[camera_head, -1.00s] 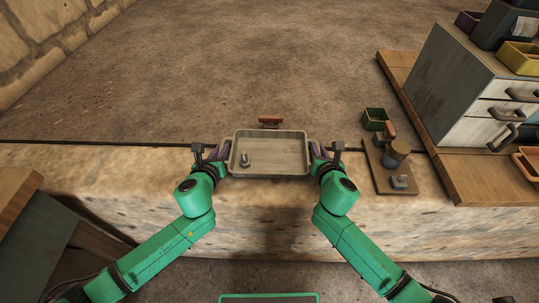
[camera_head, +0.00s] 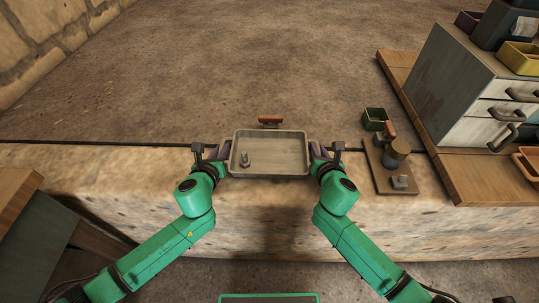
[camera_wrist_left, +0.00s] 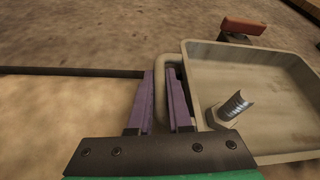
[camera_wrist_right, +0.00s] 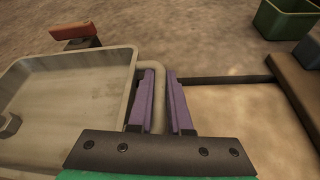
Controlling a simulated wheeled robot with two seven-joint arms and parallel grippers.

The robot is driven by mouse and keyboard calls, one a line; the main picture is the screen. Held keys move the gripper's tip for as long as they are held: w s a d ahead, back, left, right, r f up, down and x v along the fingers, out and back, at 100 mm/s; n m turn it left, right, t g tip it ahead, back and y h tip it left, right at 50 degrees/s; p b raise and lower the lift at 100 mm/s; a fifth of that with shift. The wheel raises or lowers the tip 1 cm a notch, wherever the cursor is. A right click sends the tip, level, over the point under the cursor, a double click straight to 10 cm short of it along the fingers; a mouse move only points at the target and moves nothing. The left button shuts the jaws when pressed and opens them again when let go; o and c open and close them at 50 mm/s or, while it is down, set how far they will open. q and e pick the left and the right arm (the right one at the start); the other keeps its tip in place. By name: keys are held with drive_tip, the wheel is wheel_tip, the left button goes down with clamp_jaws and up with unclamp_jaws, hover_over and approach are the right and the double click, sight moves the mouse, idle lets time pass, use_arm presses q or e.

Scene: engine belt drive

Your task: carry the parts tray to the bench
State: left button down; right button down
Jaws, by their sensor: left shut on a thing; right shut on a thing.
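The parts tray (camera_head: 285,152) is a shallow beige-grey tray between my two grippers in the head view, with a metal bolt-like part (camera_head: 245,160) standing near its left side. My left gripper (camera_head: 219,153) is shut on the tray's left handle, a loop that shows between purple fingers in the left wrist view (camera_wrist_left: 168,95). My right gripper (camera_head: 319,152) is shut on the right handle, seen between the fingers in the right wrist view (camera_wrist_right: 155,95). The tray looks about level. Whether its underside touches the stone ledge (camera_head: 130,185) cannot be told.
A red-handled object (camera_head: 270,121) lies just beyond the tray. A wooden board (camera_head: 383,172) with fittings and a small green bin (camera_head: 375,117) stand to the right. Farther right is a grey drawer cabinet (camera_head: 455,90) on a wooden top. The left ledge is clear.

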use_arm(q)
drive_tip(key=shift+a, duration=0.1)
